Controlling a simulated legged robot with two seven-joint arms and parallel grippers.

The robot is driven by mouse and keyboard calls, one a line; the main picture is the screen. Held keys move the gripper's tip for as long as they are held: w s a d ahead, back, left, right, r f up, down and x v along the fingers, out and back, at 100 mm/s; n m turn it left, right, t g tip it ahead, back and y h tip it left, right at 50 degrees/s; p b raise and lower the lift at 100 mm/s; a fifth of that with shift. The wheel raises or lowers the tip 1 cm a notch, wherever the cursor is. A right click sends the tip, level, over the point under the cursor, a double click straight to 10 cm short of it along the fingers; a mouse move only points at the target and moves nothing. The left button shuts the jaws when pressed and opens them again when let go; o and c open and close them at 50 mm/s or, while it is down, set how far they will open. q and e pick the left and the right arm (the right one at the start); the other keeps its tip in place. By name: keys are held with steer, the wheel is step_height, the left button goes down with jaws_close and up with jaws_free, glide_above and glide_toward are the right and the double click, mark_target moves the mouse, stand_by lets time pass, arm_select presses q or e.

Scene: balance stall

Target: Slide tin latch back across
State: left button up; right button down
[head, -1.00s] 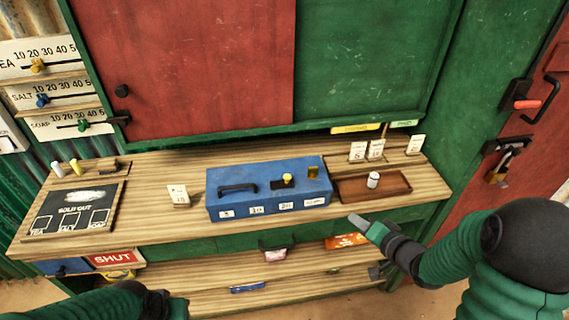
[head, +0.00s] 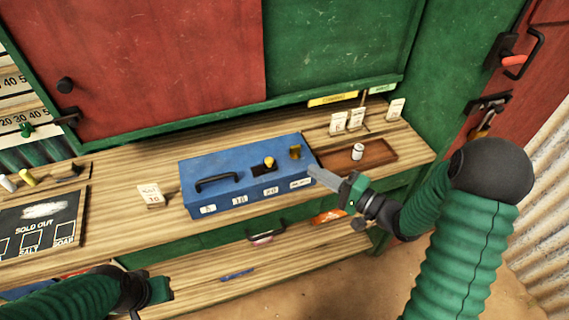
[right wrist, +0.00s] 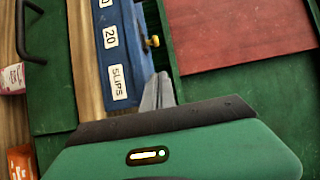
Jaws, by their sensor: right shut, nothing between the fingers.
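The blue tin (head: 225,178) sits on the wooden counter, with a black handle, a yellow knob (head: 269,162) in a dark slot and a brass piece (head: 295,152) on its lid. I cannot tell which fitting is the latch. My right gripper (head: 314,173) is shut and empty, its fingertips by the tin's right front corner. In the right wrist view, the shut fingers (right wrist: 158,90) point along the tin (right wrist: 122,40) near its "SLIPS" label, and a brass-coloured knob (right wrist: 153,41) shows beyond. My left gripper (head: 162,290) is low at the left, away from the tin; its fingers are unclear.
A card (head: 150,195) stands left of the tin. A shelf (head: 300,252) with small goods runs below the counter.

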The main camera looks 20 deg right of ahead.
mark_target(267, 164)
steer(key=x, duration=0.5)
steer(key=shift+w+a, duration=0.25)
steer(key=a, duration=0.3)
steer(key=shift+w, duration=0.3)
steer(key=shift+a, duration=0.4)
steer(key=shift+a+r, duration=0.1)
steer(key=shift+a, duration=0.25)
steer(key=shift+a+p, duration=0.4)
steer(key=shift+a, duration=0.85)
steer(key=shift+s, duration=0.1)
